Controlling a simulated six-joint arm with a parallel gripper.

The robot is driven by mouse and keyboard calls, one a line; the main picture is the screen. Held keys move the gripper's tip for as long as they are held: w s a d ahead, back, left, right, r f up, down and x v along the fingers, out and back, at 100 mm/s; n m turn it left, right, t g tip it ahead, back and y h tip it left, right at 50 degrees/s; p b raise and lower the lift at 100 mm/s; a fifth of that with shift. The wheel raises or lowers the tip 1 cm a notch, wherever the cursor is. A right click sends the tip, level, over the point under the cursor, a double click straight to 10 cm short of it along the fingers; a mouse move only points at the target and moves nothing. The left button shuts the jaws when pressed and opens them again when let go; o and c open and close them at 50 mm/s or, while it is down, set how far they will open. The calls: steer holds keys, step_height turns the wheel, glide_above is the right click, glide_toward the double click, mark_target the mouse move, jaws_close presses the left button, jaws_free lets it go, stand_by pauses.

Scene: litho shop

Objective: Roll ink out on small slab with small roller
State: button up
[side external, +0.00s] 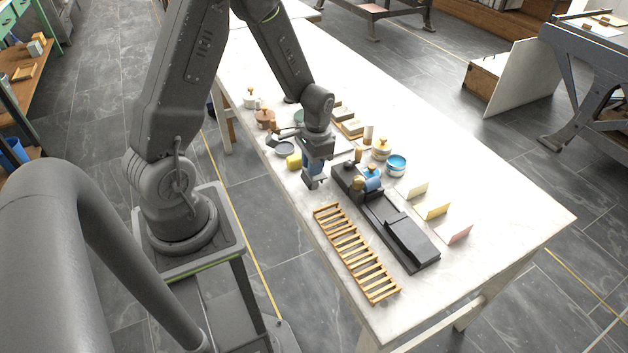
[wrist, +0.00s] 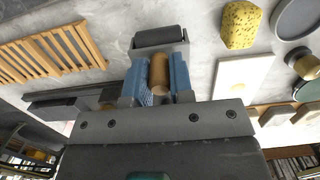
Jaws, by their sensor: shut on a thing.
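My gripper (side external: 313,172) is over the near edge of the white table, between the yellow sponge and the slatted rack. In the wrist view its blue fingers (wrist: 160,78) are shut on the wooden handle of the small roller (wrist: 160,37). The roller's dark cylinder points away from the fingers over the pale table top. Whether it touches the table I cannot tell. A small white slab (wrist: 236,78) lies to the right of the gripper in the wrist view. I cannot make out ink on the visible part of the slab.
A yellow sponge (side external: 293,162) and grey dish (side external: 285,149) lie beside my arm. A wooden slatted rack (side external: 357,254) lies along the near edge. The table's right end is clear.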

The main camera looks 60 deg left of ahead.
steer(key=shift+r, duration=1.85)
